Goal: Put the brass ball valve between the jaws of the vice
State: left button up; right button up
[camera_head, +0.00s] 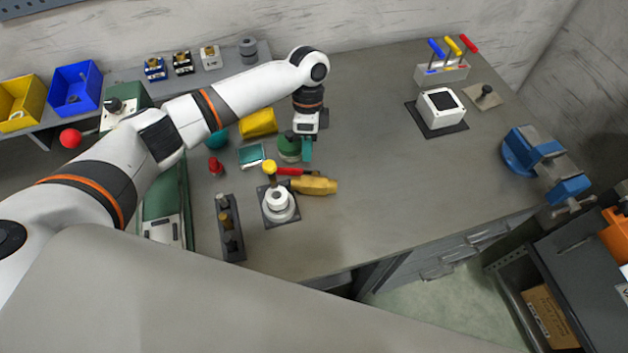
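The brass ball valve (314,186), with a red lever, lies on the grey bench near the middle of the view. The blue vice (546,163) stands at the bench's right edge; nothing shows between its jaws. My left gripper (306,150) points down just behind the valve, apart from it in the picture. Teal fingertips show beside a green round-topped object (289,146), but the gap between them is not clear. I cannot tell whether they touch that object. My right gripper is not in view.
A white cylindrical piece with a yellow knob (279,200) stands close in front of the valve. A dark block with several fittings (230,228) lies to its left. A white box (441,108) stands at the back right. The bench between valve and vice is clear.

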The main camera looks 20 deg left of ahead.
aim_at(306, 170)
pick_arm(q)
jog(key=p+x, duration=0.1)
jog(key=x, duration=0.2)
jog(key=shift+s+f, duration=0.25)
jog(key=shift+f, duration=0.05)
jog(key=shift+s+f, duration=0.1)
jog(key=shift+f, duration=0.5)
grip_shut()
jog(key=shift+r, duration=0.1)
